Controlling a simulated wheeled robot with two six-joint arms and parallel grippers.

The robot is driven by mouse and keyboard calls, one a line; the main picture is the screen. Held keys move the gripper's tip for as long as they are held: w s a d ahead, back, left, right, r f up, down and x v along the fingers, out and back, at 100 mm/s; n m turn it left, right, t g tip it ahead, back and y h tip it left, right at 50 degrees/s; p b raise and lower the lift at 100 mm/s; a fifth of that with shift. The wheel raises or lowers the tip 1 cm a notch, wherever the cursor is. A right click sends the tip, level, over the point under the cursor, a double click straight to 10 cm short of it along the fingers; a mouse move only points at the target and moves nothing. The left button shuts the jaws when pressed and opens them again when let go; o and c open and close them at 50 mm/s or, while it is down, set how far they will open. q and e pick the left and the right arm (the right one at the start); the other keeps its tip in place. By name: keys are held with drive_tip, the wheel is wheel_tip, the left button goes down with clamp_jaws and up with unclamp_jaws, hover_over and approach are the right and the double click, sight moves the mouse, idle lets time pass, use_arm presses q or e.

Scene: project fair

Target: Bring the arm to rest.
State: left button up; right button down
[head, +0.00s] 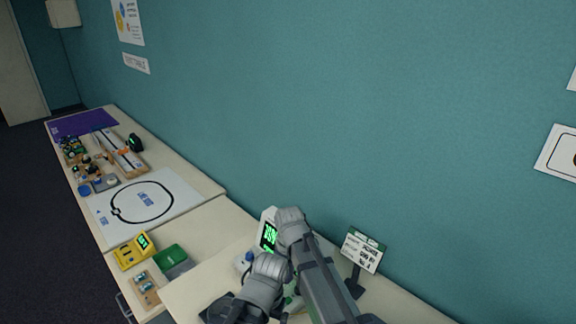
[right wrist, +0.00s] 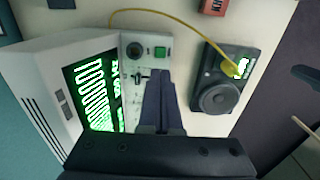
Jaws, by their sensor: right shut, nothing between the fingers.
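My right arm comes into the head view from the bottom and bends over the near table. In the right wrist view my right gripper (right wrist: 160,82) has its two dark fingers together with nothing between them. The fingers point at the panel of a white instrument (right wrist: 30,75) with a green-lit screen (right wrist: 93,95). Whether the fingertips touch the panel I cannot tell. In the head view the instrument's screen (head: 269,236) shows beside my arm, which hides much of the table there. My left gripper is not in view.
A speaker box (right wrist: 222,80) with a yellow cable lies right of the fingers. A sign on a stand (head: 362,251) stands right of my arm, near the teal wall. A yellow meter (head: 134,251) and a green tray (head: 169,256) are to the left.

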drive_tip(key=s+d+m, duration=0.4)
drive_tip(key=s+d, duration=0.1)
drive_tip(key=d, duration=0.3)
drive_tip(key=s+d+m, duration=0.5)
drive_tip(key=d, duration=0.4)
drive_tip(key=s+a+f+n+h+b, duration=0.1)
drive_tip(key=s+a+f+n+b, duration=0.3)
drive_tip(key=a, duration=0.7)
drive_tip(key=shift+s+f+b, duration=0.95)
drive_tip(key=shift+f+b, duration=0.3)
drive_tip(key=shift+b, duration=0.05)
drive_tip(key=shift+a, duration=0.1)
